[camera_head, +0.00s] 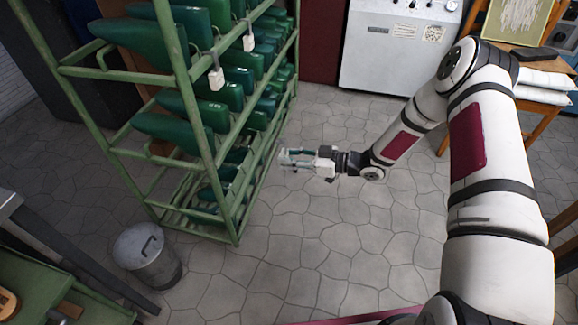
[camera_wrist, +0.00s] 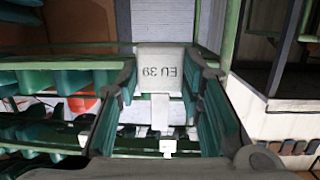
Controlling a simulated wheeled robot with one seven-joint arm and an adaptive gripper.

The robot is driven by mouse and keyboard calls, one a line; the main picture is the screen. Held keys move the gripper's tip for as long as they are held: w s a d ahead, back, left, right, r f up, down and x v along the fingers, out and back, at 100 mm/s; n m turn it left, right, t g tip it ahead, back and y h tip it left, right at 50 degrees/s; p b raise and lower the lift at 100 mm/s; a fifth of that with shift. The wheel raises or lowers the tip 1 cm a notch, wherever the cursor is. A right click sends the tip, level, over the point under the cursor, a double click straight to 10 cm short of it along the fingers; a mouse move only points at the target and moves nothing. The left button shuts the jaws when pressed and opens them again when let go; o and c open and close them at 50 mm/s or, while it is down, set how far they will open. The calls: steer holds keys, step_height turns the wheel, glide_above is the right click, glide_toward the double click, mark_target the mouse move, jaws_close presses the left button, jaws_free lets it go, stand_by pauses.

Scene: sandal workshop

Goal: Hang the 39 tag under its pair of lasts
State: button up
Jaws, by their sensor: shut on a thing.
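My gripper (camera_head: 290,157) is stretched out to the right of the green rack of lasts, above the stone floor. In the wrist view my gripper (camera_wrist: 165,85) is shut on a white tag (camera_wrist: 164,66) that reads "EU 39" upside down, held between the two fingers. A narrow pale strip extends below the tag in that view. Green lasts (camera_head: 183,107) lie in pairs on the rack's tiers. White tags hang from the rack, one on the upper tier (camera_head: 249,43) and one lower (camera_head: 216,79); their numbers are too small to read.
The green rack (camera_head: 196,120) stands at the left, its front post nearest me. A lidded metal bin (camera_head: 147,255) stands before it. A white cabinet (camera_head: 400,45) is at the back, a wooden chair (camera_head: 530,60) at the right. The middle floor is clear.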

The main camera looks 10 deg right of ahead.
steer(key=s+r+x, duration=0.1)
steer(key=x, duration=0.7)
steer(key=a+r+b+x, duration=0.1)
steer(key=x, duration=0.6)
steer(key=shift+s+a+f+n+g+y, duration=0.2)
steer(key=shift+s+a+n+g+y, duration=0.1)
steer(key=shift+a, duration=0.2)
stand_by(1.5)
steer(key=shift+w, duration=0.1)
steer(key=o, duration=1.1)
steer(key=shift+o, duration=0.2)
